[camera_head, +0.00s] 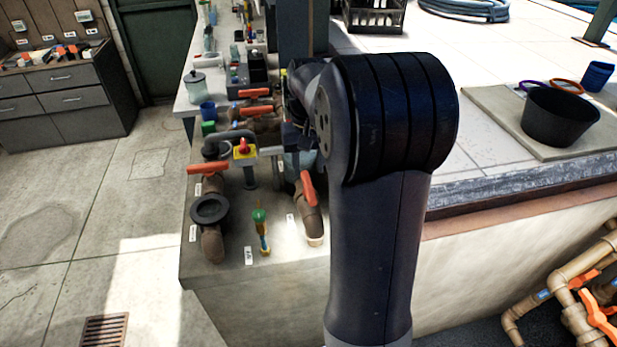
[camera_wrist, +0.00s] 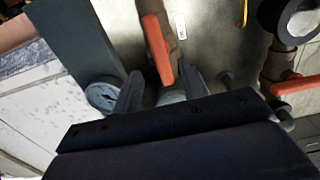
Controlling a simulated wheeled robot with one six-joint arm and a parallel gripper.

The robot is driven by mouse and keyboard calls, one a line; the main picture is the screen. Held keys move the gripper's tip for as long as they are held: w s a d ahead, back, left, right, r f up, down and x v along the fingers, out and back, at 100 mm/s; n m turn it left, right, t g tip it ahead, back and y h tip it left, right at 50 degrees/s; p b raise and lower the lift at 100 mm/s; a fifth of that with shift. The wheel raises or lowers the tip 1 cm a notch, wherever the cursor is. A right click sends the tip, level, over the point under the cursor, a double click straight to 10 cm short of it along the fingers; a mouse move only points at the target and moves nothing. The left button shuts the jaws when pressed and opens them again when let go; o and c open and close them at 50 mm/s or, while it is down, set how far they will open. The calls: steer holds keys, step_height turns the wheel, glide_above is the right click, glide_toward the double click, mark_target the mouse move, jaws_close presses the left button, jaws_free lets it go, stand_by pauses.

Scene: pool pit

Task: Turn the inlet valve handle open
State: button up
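Several orange valve handles sit on brown pipes on the counter. Their labels are too small to read, so I cannot tell which is the inlet valve. One orange handle (camera_head: 308,188) stands just left of my arm, and another orange handle (camera_head: 208,168) is farther left above a black flange. In the wrist view an orange handle (camera_wrist: 156,45) lies lengthwise ahead of my gripper (camera_wrist: 161,74). My gripper's two grey fingers are apart, with the handle's near end showing between them. I cannot tell whether they touch it. In the head view my arm mostly hides the gripper.
A red knob on a yellow plate (camera_head: 244,150) and a small green-topped valve (camera_head: 260,217) stand among the pipes. More orange handles (camera_head: 257,93) are behind. A dark post (camera_wrist: 72,45) rises close to the left finger. A black tub (camera_head: 558,118) sits at the right.

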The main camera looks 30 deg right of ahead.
mark_target(309, 184)
step_height(309, 184, up, 5)
steer(key=shift+r, duration=0.2)
steer(key=shift+f, duration=0.1)
step_height(309, 184, down, 11)
steer(key=shift+r+p, duration=0.1)
steer(key=shift+p, duration=0.2)
stand_by(0.3)
steer(key=shift+m, duration=0.3)
steer(key=shift+r, duration=0.15)
